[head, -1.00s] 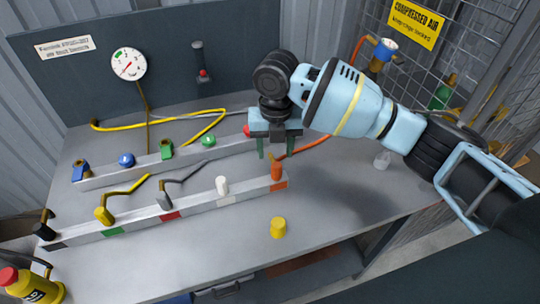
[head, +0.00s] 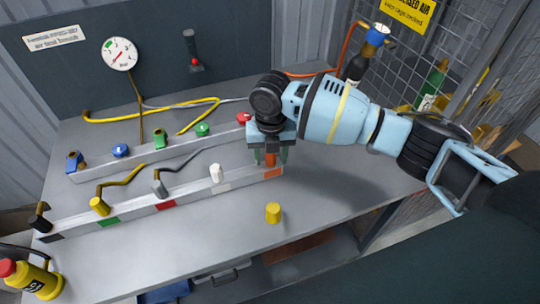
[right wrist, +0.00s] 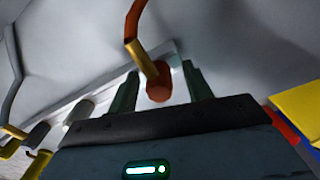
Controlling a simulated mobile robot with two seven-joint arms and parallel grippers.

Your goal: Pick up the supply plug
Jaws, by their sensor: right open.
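An orange plug (head: 270,160) with a brass elbow and an orange hose stands at the right end of the front rail, by an orange mark; I take it as the supply plug. My right gripper (head: 270,157) is open above the rail end, its green fingers on either side of the plug. In the right wrist view the plug's round orange top (right wrist: 159,88) lies between the two fingertips (right wrist: 160,82), with a gap to each. The gripper body hides part of the hose in the head view. My left gripper is not in view.
The front rail (head: 190,203) also holds white, grey, yellow and black plugs. A back rail (head: 180,160) carries coloured fittings. A loose yellow cap (head: 273,213) stands on the bench in front. A mesh fence (head: 450,60) stands at right. The bench's front right is clear.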

